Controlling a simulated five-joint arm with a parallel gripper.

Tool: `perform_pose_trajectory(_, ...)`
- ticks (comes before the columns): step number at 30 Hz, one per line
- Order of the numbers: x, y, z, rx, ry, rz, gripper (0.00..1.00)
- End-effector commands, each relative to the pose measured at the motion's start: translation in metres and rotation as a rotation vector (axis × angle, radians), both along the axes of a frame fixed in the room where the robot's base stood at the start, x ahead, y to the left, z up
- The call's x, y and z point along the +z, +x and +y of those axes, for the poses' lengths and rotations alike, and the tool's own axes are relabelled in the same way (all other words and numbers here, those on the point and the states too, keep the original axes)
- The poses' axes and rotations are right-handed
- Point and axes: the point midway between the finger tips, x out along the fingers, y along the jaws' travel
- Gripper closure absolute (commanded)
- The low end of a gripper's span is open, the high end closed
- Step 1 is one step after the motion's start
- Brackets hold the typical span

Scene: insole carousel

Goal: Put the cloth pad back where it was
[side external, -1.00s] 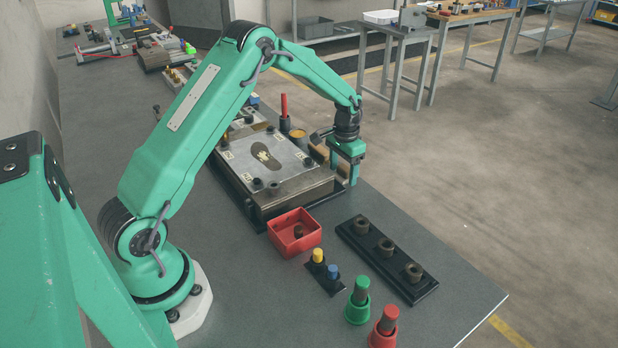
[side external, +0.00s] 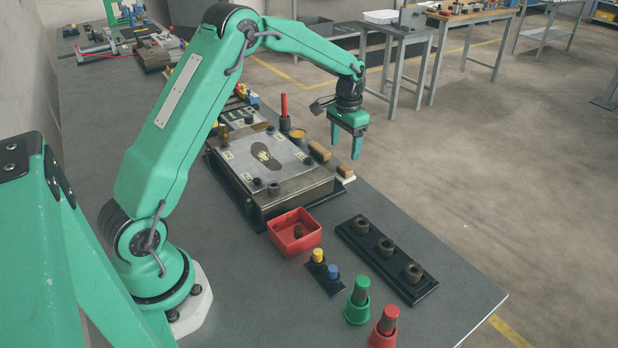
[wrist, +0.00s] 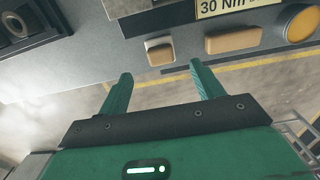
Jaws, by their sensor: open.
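I take the cloth pad to be the small pale pad with a tan top (side external: 346,173) by the right side of the fixture, at the table edge. It also shows in the wrist view (wrist: 160,50), ahead of my fingers. A longer tan block (side external: 319,151) lies just behind it, and it is also in the wrist view (wrist: 233,40). I cannot tell for sure which of the two is cloth. My gripper (side external: 345,153) is open and empty, raised beyond the table's edge. Its fingers (wrist: 160,78) are apart from both pieces, with floor showing between them.
The fixture plate (side external: 292,165) with a dark insole shape stands left of the pads. A yellow-topped round tin (side external: 298,133) and a red marker (side external: 284,106) stand behind. A red bin (side external: 294,233) and a black rack with rings (side external: 386,260) are in front.

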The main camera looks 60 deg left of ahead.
Motion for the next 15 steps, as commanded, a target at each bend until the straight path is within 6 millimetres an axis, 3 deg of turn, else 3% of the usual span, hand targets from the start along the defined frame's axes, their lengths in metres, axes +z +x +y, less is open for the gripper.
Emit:
perform_pose_trajectory(6,0.029,0.000,0.000,0.000,0.000,-0.002,0.33)
perform_pose_trajectory(15,0.041,0.000,0.000,0.000,0.000,0.001,0.33)
